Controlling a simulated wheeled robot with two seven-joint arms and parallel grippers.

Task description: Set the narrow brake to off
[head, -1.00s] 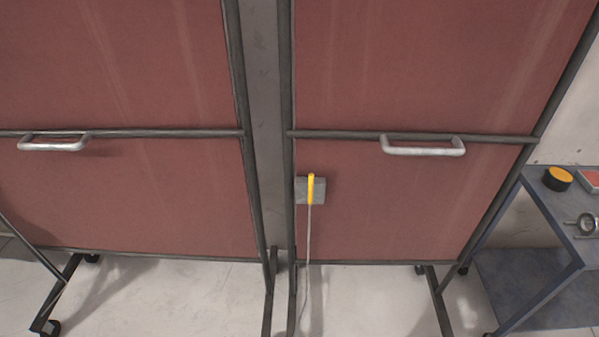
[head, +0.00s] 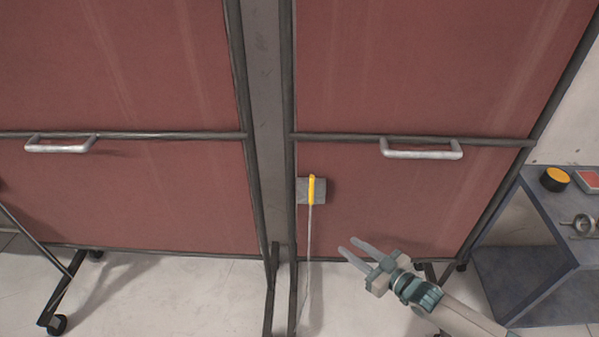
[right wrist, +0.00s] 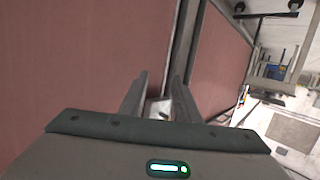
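A brake lever with a yellow grip (head: 312,190) stands upright on a small grey plate (head: 303,197) at the lower left of the right red panel (head: 400,190). A thin rod or cable hangs below it towards the floor. My right gripper (head: 348,246) is below and to the right of the lever, apart from it. Its two fingers are spread and empty, pointing up and left. In the right wrist view the open fingers (right wrist: 158,95) show beside a red panel; I cannot make out the lever there. My left gripper is not in view.
A left red panel (head: 110,70) stands beside the right one, with a narrow grey gap between. Each panel has a metal handle (head: 420,151) and wheeled feet. A blue-grey cart (head: 545,220) at the right holds a black-and-yellow round item (head: 556,179).

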